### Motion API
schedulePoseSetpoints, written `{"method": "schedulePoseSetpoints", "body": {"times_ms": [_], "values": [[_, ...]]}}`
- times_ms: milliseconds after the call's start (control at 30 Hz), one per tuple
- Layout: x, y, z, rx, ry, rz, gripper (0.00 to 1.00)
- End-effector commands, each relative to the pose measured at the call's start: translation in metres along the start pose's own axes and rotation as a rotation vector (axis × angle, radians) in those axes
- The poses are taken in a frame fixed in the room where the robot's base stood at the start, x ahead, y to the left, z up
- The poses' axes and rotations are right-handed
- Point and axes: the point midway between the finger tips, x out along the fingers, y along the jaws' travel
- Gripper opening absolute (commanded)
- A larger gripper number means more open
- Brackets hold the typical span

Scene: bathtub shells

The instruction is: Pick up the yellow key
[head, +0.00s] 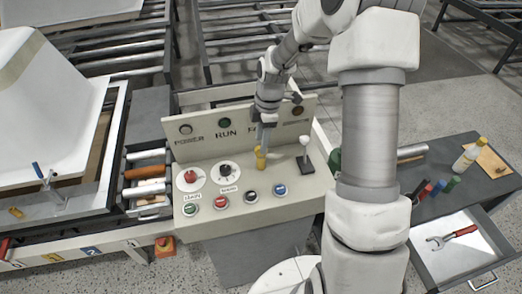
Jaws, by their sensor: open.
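The yellow key (260,160) stands upright on the beige control console, near the middle of its top and in front of the lettered back panel. It is small in the head view, and its upper end is partly covered by my gripper. My gripper (265,143) points down right at the top of the key. Its jaws are open. I cannot tell whether the fingers are on both sides of the key or touch it.
On the console (240,210) are a red button (190,176), a black dial (225,170), several coloured buttons along the front, and a white-knobbed lever (304,142) close right of the key. An open drawer with a wrench (452,237) is at right.

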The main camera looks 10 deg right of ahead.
Motion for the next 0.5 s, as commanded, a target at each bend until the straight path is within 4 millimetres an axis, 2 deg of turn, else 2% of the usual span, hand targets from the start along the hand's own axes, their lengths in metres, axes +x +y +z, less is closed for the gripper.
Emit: {"method": "schedulePoseSetpoints", "body": {"times_ms": [100, 200, 500], "values": [[0.018, -0.004, 0.000, -0.002, 0.001, -0.004, 0.55], [0.028, -0.003, 0.001, -0.001, 0.001, -0.002, 0.55], [0.032, -0.003, 0.001, 0.000, 0.000, -0.001, 0.53]]}}
